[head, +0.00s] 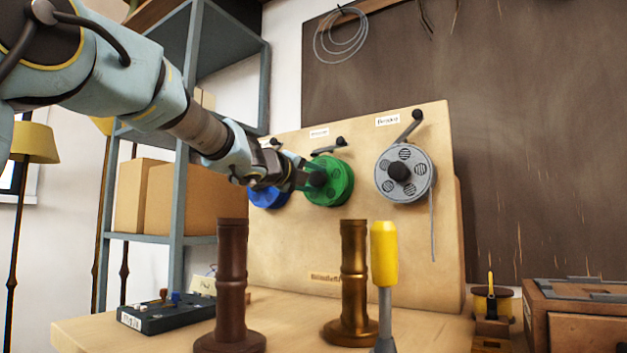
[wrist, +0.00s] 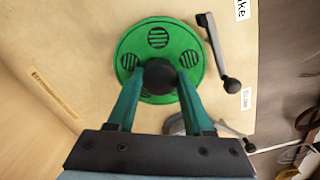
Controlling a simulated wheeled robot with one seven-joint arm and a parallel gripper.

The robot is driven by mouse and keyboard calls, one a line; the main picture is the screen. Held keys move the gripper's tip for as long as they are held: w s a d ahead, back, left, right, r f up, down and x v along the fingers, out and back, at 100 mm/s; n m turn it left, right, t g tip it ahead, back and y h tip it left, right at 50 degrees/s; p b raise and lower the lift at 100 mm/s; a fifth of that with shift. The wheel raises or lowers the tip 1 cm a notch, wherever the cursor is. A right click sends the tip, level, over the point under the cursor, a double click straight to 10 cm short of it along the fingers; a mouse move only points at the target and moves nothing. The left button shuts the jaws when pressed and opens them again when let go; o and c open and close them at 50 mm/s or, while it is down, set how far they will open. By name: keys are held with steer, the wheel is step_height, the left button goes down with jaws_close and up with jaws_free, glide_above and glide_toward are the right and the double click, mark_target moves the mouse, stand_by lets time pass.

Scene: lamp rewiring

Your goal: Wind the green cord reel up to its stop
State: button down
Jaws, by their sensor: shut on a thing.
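The green cord reel (head: 335,183) is mounted on an upright wooden board, between a blue reel (head: 268,196) and a grey reel (head: 411,163). My gripper (head: 312,180) reaches it from the left and is shut on the reel's dark central knob. In the wrist view the green reel (wrist: 190,35) faces me, and my two teal fingers close around the black knob (wrist: 160,77). A lever with a black knob (wrist: 231,84) sits beside the reel. Part of the reel's lower rim is hidden by my fingers. Whether it is at its stop cannot be seen.
A brown post (head: 232,285), a brass post (head: 354,280) and a yellow-handled tool (head: 384,255) stand upright on the table before the board (head: 300,250). A dark box (head: 165,313) lies at left. A wooden box (head: 575,310) stands at right. A grey cord hangs from the grey reel.

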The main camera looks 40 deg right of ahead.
steer(key=shift+f, duration=0.1)
steer(key=shift+c, duration=1.5)
jaws_free()
steer(key=v, duration=1.1)
steer(key=shift+b, duration=0.3)
